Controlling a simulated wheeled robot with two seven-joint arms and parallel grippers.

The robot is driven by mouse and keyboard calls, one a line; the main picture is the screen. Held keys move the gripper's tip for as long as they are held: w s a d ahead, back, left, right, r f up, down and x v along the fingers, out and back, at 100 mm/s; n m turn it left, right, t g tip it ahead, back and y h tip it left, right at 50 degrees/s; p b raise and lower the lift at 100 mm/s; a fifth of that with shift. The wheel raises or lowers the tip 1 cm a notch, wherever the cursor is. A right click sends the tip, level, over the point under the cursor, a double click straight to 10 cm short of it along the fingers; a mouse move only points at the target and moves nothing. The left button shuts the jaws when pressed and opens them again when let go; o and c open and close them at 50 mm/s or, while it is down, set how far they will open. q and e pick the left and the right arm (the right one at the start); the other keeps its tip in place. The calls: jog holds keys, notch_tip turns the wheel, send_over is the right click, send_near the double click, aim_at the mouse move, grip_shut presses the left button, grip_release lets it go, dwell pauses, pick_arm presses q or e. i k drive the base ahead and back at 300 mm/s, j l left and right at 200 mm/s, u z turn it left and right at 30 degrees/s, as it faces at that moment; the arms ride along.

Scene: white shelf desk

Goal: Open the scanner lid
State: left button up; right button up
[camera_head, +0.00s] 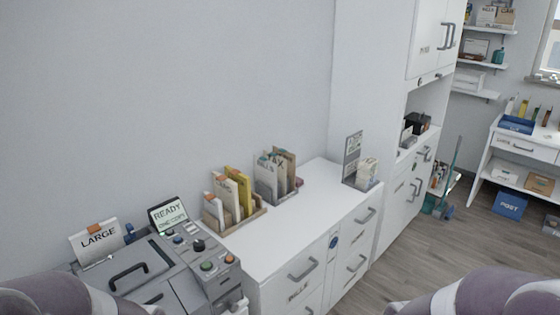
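The grey scanner (208,288) stands at the lower left, cut off by the bottom edge of the picture. Its lid (150,256) seems to lie flat and shut on top, with a dark bar handle (128,272) on it. A small screen (168,215) behind the lid reads "READY". Knobs and coloured buttons (207,265) sit on the panel to the right of the lid. Neither of my grippers is in view; only rounded purple-grey parts of mine show at the bottom left and bottom right corners. The left one hides part of the scanner's front left.
A card marked "LARGE" (97,240) stands at the scanner's back left. File holders (232,202) stand on the white cabinet (309,222) to its right. A tall white cupboard (375,75) is beyond. The wooden floor (440,255) is clear in the middle right.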

aim_at(120, 265)
jog(key=j+z, duration=0.5)
jog(key=j, duration=0.25)
jog(key=k+j+z, duration=0.1)
jog(key=j+z, duration=0.35)
jog(key=j, duration=0.3)
